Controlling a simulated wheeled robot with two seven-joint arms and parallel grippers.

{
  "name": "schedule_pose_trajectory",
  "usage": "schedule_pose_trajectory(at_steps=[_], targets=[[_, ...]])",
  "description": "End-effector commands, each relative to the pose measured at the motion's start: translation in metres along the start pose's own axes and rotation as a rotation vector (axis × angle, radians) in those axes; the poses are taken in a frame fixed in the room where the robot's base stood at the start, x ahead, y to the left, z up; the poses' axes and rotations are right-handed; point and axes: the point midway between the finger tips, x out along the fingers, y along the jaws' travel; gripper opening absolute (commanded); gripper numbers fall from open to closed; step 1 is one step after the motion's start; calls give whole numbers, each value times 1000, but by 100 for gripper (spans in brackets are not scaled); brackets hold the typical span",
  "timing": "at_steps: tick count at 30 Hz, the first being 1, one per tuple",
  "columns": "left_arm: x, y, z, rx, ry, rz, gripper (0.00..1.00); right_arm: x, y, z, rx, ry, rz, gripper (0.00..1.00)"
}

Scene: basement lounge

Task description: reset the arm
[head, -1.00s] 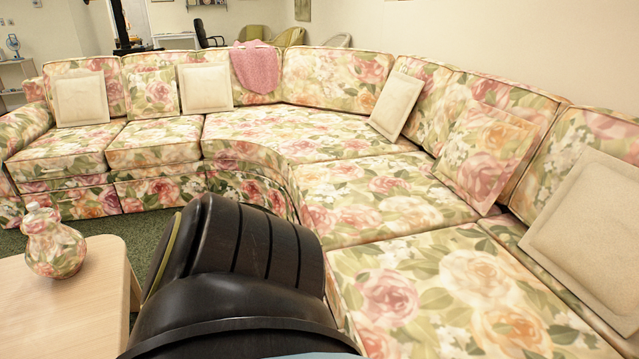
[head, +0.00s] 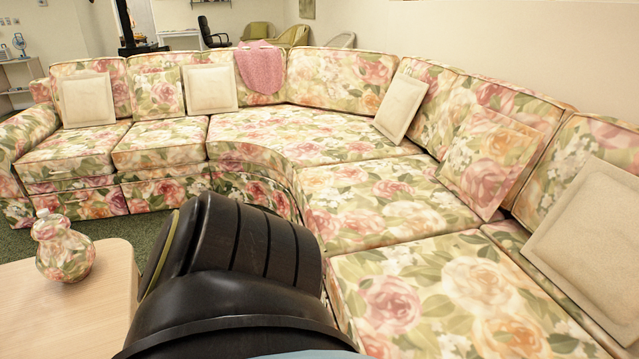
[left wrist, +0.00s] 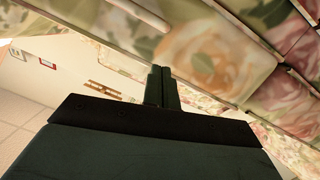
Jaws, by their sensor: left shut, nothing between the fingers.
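My left gripper (left wrist: 162,86) shows in the left wrist view. Its two dark fingers are together with nothing between them. Floral sofa fabric fills the space beyond and above it, and I cannot tell the distance. In the head view a large black part of my own arm fills the bottom middle, in front of the sofa. No gripper fingers show in the head view. My right gripper is in neither view.
A floral corner sofa (head: 420,218) curves along the back and right, with cream cushions and a pink cloth (head: 260,68). A floral vase (head: 65,248) stands on a pale wooden table (head: 85,318) at lower left. Green carpet shows between table and sofa.

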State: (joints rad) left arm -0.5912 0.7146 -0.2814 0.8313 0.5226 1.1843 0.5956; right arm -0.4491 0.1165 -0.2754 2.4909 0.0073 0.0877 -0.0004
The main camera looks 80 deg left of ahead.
Motion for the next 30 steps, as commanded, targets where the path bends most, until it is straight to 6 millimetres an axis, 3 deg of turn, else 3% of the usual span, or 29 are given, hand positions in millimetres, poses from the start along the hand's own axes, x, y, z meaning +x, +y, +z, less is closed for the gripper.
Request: schedule_pose_trajectory(at_steps=[3,9,15,23,26,29,30], targets=[[-32,-3,16,-3,-10,-5,0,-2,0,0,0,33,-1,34],[-66,-6,26,-2,-9,-2,0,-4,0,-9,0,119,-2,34],[-81,-7,29,-2,-6,-1,0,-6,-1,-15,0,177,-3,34],[-83,-7,29,-1,-6,-1,0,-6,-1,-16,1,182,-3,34],[-81,-2,29,22,-9,-10,0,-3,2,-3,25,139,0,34],[-73,10,34,96,-26,-37,0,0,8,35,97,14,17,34],[-69,18,36,141,-37,-52,0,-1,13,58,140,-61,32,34]])
